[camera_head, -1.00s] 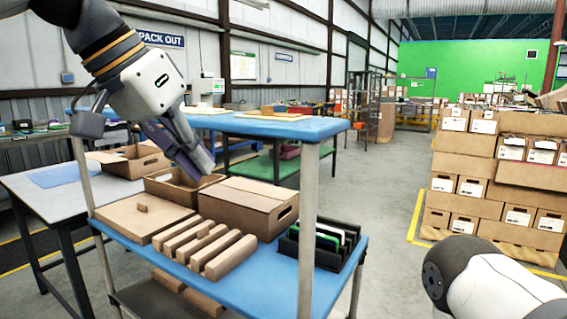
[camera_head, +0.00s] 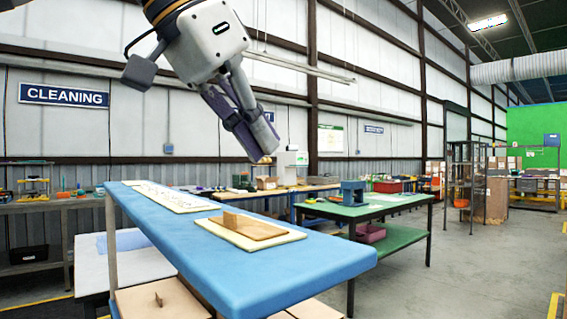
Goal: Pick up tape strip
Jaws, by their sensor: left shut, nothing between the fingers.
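My left gripper (camera_head: 264,158) is shut and empty, pointing down from the upper left above the far side of the blue top shelf (camera_head: 315,262). Below it on the shelf lies a cream board (camera_head: 285,239). A brown strip-like piece (camera_head: 252,228) rests on this board with one long edge standing up; it may be the tape strip. The gripper is apart from it. A second pale board (camera_head: 172,197) with faint markings lies farther left. My right gripper is not in view.
Cartons (camera_head: 165,298) stand on the tier under the top shelf. A green-topped table (camera_head: 372,207) with a blue device (camera_head: 353,192) stands behind to the right. Open floor lies at the right.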

